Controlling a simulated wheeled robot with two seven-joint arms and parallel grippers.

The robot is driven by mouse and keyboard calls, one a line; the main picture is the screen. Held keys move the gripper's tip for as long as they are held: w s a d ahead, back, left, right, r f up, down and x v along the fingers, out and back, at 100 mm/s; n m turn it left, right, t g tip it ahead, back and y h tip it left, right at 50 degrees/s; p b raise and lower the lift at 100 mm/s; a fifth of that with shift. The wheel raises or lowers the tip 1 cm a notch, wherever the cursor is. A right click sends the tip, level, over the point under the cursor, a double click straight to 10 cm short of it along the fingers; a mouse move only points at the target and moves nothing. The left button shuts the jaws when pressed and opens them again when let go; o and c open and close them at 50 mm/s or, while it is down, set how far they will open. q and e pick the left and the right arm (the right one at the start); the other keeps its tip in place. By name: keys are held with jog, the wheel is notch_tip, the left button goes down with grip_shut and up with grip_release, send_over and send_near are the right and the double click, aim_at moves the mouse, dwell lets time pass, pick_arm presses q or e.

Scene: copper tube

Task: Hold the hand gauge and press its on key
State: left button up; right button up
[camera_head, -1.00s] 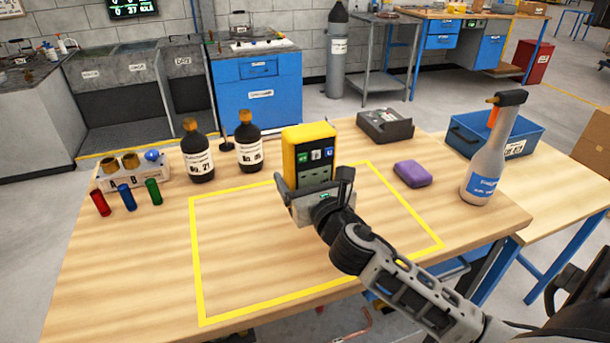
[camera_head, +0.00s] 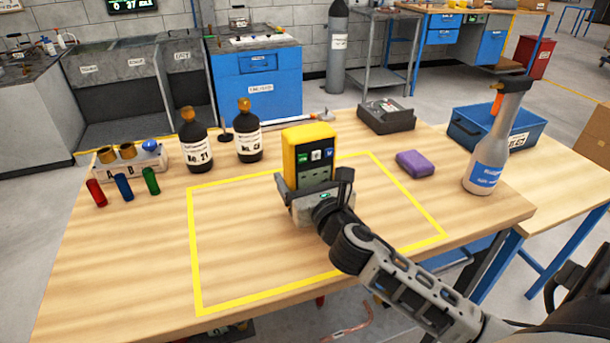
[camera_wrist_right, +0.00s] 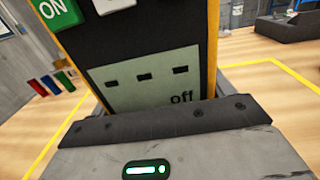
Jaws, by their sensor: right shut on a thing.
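The hand gauge (camera_head: 309,154) is a yellow device with a dark face, held upright above the yellow-outlined area of the table in the head view. My right gripper (camera_head: 316,192) is shut on its lower part. In the right wrist view the gauge's face (camera_wrist_right: 150,50) fills the upper middle, above my right gripper (camera_wrist_right: 160,118). The grey display (camera_wrist_right: 150,80) reads "off". The gauge's lower end is hidden by my gripper. My left gripper is not in view.
A purple block (camera_head: 415,163), a spray bottle (camera_head: 490,150) and a dark grey tray (camera_head: 386,117) are to the right. The yellow-outlined area (camera_head: 250,240) is otherwise clear.

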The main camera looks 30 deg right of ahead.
jog(key=shift+f+b, duration=0.4)
jog(key=shift+f, duration=0.15)
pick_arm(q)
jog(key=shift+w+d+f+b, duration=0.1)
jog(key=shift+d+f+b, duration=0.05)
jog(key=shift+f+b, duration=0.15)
pick_arm(e)
jog(key=shift+f, duration=0.45)
jog(key=shift+f, duration=0.1)
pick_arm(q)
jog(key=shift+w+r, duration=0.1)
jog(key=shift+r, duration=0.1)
pick_arm(e)
jog(key=shift+f, duration=0.1)
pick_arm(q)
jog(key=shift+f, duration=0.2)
pick_arm(e)
jog(key=shift+f, duration=0.2)
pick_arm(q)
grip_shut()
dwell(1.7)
